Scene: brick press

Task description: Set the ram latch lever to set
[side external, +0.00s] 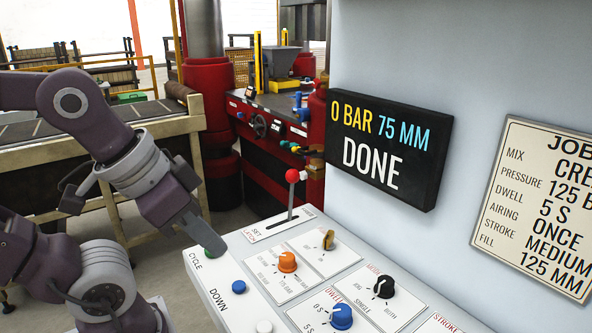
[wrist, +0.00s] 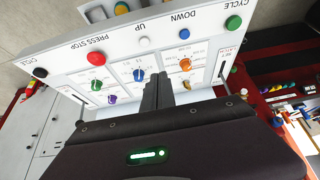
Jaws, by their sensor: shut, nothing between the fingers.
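The ram latch lever (side external: 291,194) has a red ball knob on a thin grey stem. It stands nearly upright from a slotted plate at the far corner of the sloping control panel. The word SET is printed beside the slot; I cannot tell exactly which stop the lever is at.
The panel carries an orange knob (side external: 287,261), a black knob (side external: 384,287), a blue knob (side external: 341,316) and a blue button (side external: 239,287). A display (side external: 388,146) above reads 0 BAR 75 MM DONE. A job card (side external: 535,205) hangs at right. Space above the lever is open.

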